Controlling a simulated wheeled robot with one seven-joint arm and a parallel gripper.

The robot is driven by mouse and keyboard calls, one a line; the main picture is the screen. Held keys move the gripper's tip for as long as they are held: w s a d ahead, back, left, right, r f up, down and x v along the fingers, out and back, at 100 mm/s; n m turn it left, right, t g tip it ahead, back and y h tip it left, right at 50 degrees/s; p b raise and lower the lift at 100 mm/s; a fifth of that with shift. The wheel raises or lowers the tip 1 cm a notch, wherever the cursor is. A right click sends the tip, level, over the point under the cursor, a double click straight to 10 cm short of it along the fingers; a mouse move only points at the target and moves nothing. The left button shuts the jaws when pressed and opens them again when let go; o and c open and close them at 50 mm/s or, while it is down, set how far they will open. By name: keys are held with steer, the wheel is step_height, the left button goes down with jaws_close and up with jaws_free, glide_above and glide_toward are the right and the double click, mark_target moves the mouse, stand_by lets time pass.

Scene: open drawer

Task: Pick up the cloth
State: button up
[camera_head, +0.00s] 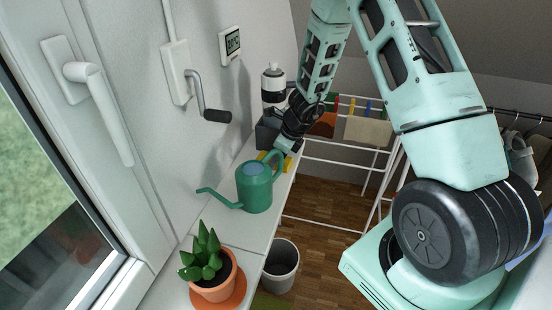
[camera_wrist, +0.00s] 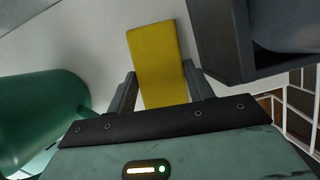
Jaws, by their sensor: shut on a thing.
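The yellow cloth (camera_wrist: 155,50) shows as a flat, smooth strip between my gripper's two dark fingers in the wrist view. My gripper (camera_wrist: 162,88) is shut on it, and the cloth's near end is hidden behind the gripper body. In the head view my gripper (camera_head: 280,153) points down over the white sill, behind the watering can. Only small yellow parts of the cloth (camera_head: 262,155) show there beside the gripper. I cannot tell whether the cloth still touches the sill.
A green watering can (camera_head: 255,190) stands close to my gripper, at left in the wrist view (camera_wrist: 38,115). A potted plant (camera_head: 213,270) is at the sill's near end. A drying rack (camera_head: 340,165) stands right.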

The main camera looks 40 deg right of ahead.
step_height(320, 180, up, 18)
steer(key=p, duration=0.3)
steer(key=shift+o, duration=0.4)
steer(key=shift+f, duration=0.1)
